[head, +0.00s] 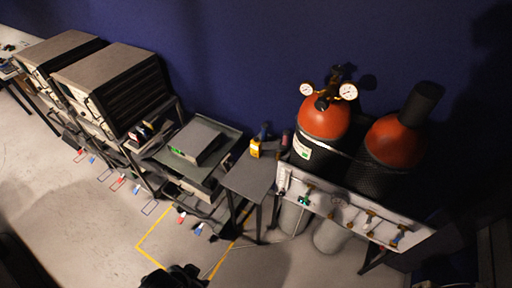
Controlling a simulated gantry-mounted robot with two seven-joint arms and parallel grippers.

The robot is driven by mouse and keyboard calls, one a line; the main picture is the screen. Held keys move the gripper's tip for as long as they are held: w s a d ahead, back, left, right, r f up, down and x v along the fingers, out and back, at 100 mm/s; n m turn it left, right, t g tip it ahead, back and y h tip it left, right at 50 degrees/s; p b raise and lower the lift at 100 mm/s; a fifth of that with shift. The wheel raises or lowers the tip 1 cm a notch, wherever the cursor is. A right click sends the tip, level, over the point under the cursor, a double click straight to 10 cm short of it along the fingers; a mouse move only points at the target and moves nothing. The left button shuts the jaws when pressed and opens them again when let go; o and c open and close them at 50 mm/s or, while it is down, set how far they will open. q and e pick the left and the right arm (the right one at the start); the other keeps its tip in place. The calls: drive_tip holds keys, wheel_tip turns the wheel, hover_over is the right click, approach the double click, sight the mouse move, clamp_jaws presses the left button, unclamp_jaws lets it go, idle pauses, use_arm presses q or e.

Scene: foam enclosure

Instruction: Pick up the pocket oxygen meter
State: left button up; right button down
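A small yellow handheld device (255,148), which looks like the pocket oxygen meter, stands near the back of a small grey side table (248,176) in the head view. A dark blue part shows at its upper right. A black gripper (176,277), which seems to be my left one, enters at the bottom edge, well in front of the table and apart from the device. Its fingers are too dark and cut off to tell open from shut. My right gripper does not show.
Two orange-topped cylinders (325,120) with gauges stand right of the table, behind a white valve panel (350,210). A cart with a grey box (196,140) and racks of instruments (112,85) stand left. The floor in front, with yellow tape, is clear.

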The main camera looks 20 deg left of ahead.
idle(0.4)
use_arm(q)
drive_tip(key=o, duration=1)
drive_tip(key=shift+a, duration=0.1)
